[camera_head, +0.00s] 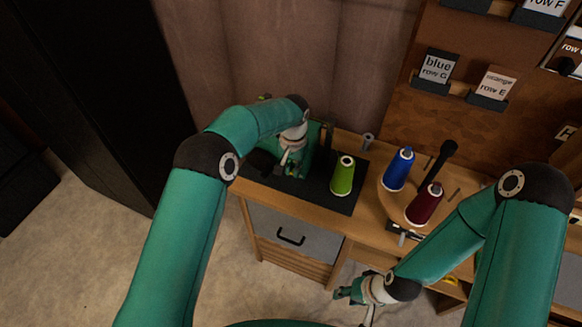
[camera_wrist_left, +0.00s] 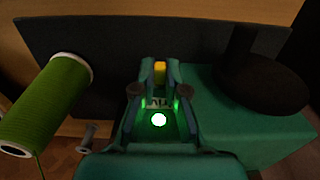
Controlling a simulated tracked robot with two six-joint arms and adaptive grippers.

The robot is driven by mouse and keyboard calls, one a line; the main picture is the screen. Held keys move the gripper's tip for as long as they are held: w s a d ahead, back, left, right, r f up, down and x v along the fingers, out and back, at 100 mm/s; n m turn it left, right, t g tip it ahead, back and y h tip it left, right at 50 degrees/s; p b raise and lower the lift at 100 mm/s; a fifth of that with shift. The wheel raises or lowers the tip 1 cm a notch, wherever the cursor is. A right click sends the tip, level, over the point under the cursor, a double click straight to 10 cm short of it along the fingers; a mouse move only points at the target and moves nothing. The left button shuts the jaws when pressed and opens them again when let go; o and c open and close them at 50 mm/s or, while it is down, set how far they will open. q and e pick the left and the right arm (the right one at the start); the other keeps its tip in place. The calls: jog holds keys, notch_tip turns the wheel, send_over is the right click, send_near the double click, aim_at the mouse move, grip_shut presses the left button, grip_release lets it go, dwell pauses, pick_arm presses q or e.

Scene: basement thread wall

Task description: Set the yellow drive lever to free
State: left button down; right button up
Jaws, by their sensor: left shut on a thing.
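The yellow drive lever (camera_wrist_left: 160,72) shows as a small yellow piece between my left fingertips in the left wrist view. My left gripper (camera_wrist_left: 160,80) is shut on it, and the fingers hide most of the lever. In the head view my left gripper (camera_head: 290,168) reaches down at a teal machine on the black mat (camera_head: 262,176). The teal machine body (camera_wrist_left: 245,130) lies beside the gripper in the wrist view. Which setting the lever is at cannot be read. My right gripper (camera_head: 345,294) hangs low in front of the bench, away from the machine; its fingers are too small to judge.
A green thread cone (camera_head: 343,175) stands close to the right of my left gripper. Blue (camera_head: 398,168) and dark red (camera_head: 424,203) cones stand on a round wooden stand with a black post (camera_head: 440,160). A dark rounded part (camera_wrist_left: 265,85) sits on the machine. Labelled racks hang behind.

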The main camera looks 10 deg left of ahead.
pick_arm(q)
jog(key=shift+a+f+b, duration=0.15)
jog(key=shift+a+b, duration=0.05)
jog(key=shift+b, duration=0.35)
jog(key=f+t+h+b, duration=0.1)
jog(key=t+b, duration=0.2)
jog(key=b, duration=0.8)
jog(key=s+f+t+h+b, duration=0.1)
jog(key=t+b, duration=0.2)
jog(key=b, duration=0.9)
jog(key=f+t+b, duration=0.1)
jog(key=t+b, duration=0.2)
jog(key=b, duration=0.8)
jog(key=shift+s+a+f+h+b, duration=0.15)
jog(key=shift+f+h+b, duration=0.1)
jog(key=shift+h+b, duration=0.15)
jog(key=shift+r+b, duration=0.1)
jog(key=shift+b, duration=0.65)
jog(key=shift+t, duration=0.3)
jog(key=c, duration=1.2)
grip_release()
jog(key=shift+r, duration=0.2)
jog(key=v, duration=1.1)
jog(key=shift+s+r, duration=0.2)
jog(key=shift+s, duration=0.1)
